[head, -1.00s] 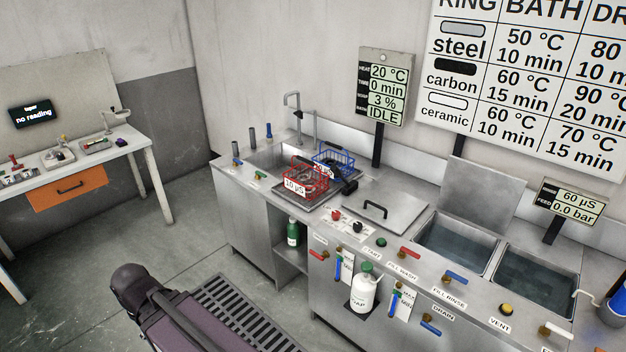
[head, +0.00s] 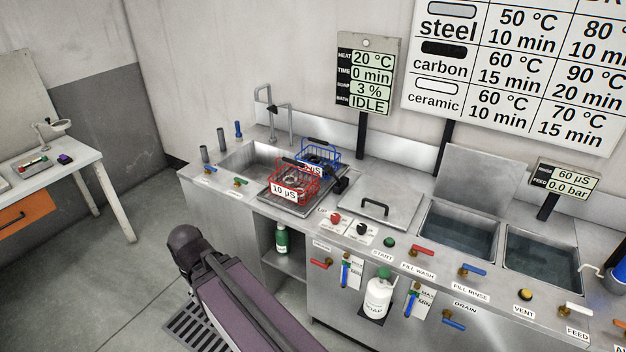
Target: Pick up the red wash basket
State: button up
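The red wash basket (head: 309,191) is a wire basket with a white "10 µS" tag on its front. It stands on the steel drainer (head: 273,196) beside the sink, with dark ring-like parts inside. A blue wire basket (head: 330,154) stands close behind it. My arm reaches in from the bottom of the head view, well short of the basket. My gripper's fingers do not show clearly.
A sink (head: 240,160) with a tap lies left of the baskets. A closed lid with a handle (head: 376,208) lies to their right, then two water-filled tanks (head: 458,236). Valves and a white soap bottle (head: 378,296) line the front. The floor at left is clear.

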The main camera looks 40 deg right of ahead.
aim_at(283, 193)
jog(key=z, duration=0.75)
jog(key=i, duration=0.9)
jog(key=z, duration=0.5)
